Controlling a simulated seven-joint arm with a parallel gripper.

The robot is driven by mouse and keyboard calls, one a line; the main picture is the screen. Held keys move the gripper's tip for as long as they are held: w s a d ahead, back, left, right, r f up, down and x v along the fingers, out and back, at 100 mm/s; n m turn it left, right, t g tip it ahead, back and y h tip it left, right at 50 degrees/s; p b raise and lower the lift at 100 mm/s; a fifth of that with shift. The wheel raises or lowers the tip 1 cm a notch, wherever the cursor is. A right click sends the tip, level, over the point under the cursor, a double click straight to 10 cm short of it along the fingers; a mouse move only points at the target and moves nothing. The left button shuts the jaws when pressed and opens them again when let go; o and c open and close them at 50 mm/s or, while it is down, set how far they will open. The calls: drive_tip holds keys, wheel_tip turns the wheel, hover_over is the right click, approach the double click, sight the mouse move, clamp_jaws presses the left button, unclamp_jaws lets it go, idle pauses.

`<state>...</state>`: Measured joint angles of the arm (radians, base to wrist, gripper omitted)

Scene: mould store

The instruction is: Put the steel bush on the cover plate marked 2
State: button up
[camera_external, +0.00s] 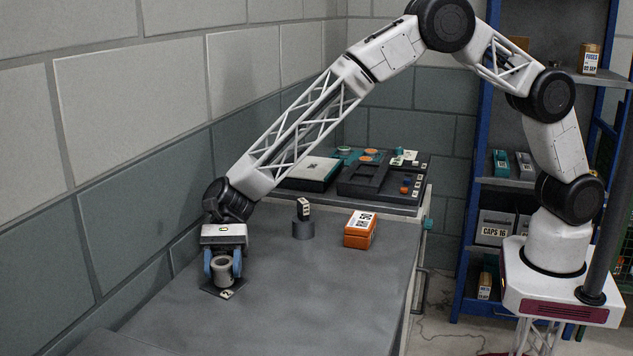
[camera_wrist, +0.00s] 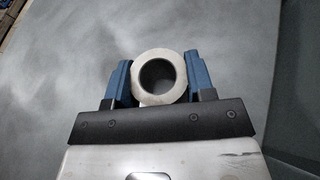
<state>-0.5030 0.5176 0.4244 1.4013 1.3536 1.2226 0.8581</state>
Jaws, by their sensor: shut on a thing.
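The steel bush (camera_external: 223,276) is a pale grey hollow ring, upright between the blue fingers of my gripper (camera_external: 222,268) near the left side of the bench. In the wrist view the bush (camera_wrist: 158,52) shows from above, with a finger touching each side, so my gripper (camera_wrist: 157,82) is shut on it. The dark cover plate (camera_external: 209,290) lies flat on the bench under the bush, with a white tag (camera_external: 227,294) that seems to read 2. I cannot tell whether the bush touches the plate. The plate is mostly hidden in the wrist view.
Dark trays (camera_external: 348,186) fill the back. A block wall (camera_external: 140,170) runs close on the left. The front bench is clear.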

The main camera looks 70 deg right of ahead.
drive_tip(key=shift+f, duration=0.15)
drive_tip(key=o, duration=1.1)
drive_tip(key=v, duration=1.2)
drive_tip(key=shift+w, duration=0.1)
idle(0.5)
